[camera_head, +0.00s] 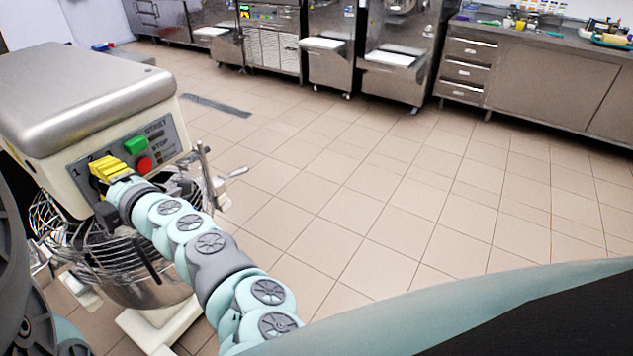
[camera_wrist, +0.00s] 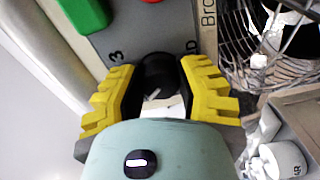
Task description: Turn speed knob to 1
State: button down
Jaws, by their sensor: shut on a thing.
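The speed knob (camera_wrist: 158,75) is a round black knob on the grey panel, with a small light pointer mark on it. A "3" is printed left of it in the wrist view. My gripper (camera_wrist: 158,93) has its yellow fingers on both sides of the knob, shut on it. In the head view my gripper (camera_head: 108,168) is at the mixer's control panel (camera_head: 150,143) and hides the knob there. A "1" shows on the panel left of the fingers. Which number the knob points to cannot be told.
The green start button (camera_head: 135,147) and red stop button (camera_head: 144,164) sit right of my gripper. The mixer (camera_head: 75,100) has a wire guard and bowl (camera_head: 135,285) below the panel. Open tiled floor (camera_head: 400,200) lies to the right, with steel machines and counters behind.

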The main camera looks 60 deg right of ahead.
jog(key=shift+d+f+n+b, duration=0.1)
jog(key=shift+f+n+b, duration=0.1)
jog(key=shift+n+b, duration=0.3)
jog(key=shift+r+n, duration=0.1)
jog(key=shift+n, duration=0.3)
jog(key=c, duration=0.6)
grip_release()
jog(key=shift+r, duration=0.1)
jog(key=shift+o, duration=0.2)
jog(key=s, duration=1.2)
jog(key=shift+d, duration=0.15)
